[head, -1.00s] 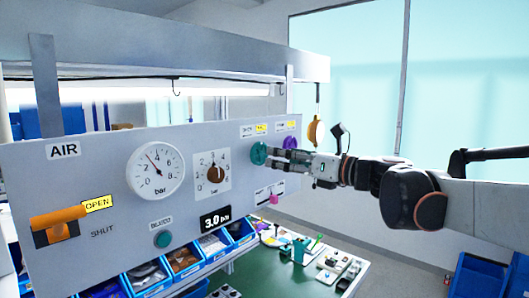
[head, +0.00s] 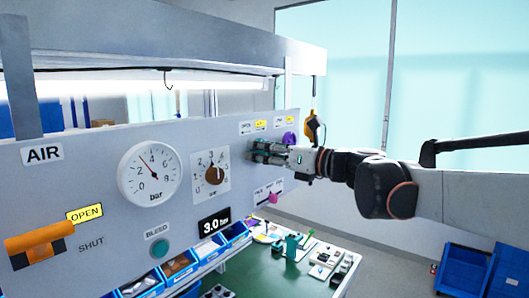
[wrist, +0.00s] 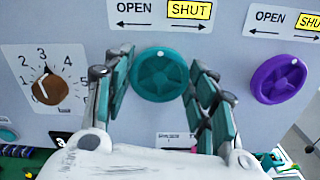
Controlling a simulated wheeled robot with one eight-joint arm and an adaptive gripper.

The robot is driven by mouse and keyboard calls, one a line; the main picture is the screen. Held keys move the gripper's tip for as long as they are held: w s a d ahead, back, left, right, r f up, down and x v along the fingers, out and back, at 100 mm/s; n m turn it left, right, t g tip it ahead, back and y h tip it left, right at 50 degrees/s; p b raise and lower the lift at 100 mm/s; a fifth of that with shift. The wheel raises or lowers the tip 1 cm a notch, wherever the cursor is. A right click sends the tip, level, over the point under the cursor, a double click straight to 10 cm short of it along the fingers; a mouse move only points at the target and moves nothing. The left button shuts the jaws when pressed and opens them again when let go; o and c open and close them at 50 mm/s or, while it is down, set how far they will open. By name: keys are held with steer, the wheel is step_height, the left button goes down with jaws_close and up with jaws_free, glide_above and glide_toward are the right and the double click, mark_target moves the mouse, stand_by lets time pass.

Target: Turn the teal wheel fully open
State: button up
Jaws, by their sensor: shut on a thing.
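The teal wheel (wrist: 160,75) is on the grey panel, with a small light dot near its top edge. The label above it reads OPEN and SHUT, with SHUT (wrist: 188,10) lit yellow. My gripper (wrist: 159,84) has its fingers on either side of the wheel, shut on it. In the head view my gripper (head: 256,152) is at the panel and its fingers largely hide the wheel.
A purple wheel (wrist: 278,79) is close on the right. A brown knob (wrist: 48,90) with a number scale is on the left. A gauge (head: 150,174), an orange handle (head: 40,244) and a bleed button (head: 160,248) are farther left. Blue bins (head: 180,267) stand below the panel.

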steer(key=shift+n, duration=0.3)
steer(key=n+b, duration=0.1)
steer(key=n, duration=0.2)
steer(key=shift+n, duration=0.3)
steer(key=n, duration=0.4)
steer(key=shift+s+b, duration=0.1)
steer(key=shift+b, duration=0.3)
steer(key=n, duration=0.5)
steer(key=shift+a+f+b, duration=0.1)
steer(key=shift+b, duration=0.25)
steer(key=n, duration=0.4)
steer(key=shift+n, duration=0.3)
steer(key=shift+f+n+b, duration=0.15)
steer(key=shift+n+b, duration=0.3)
steer(key=shift+n, duration=4.1)
steer(key=shift+f+n+b, duration=0.1)
steer(key=shift+n+b, duration=0.35)
steer(key=shift+n, duration=4.1)
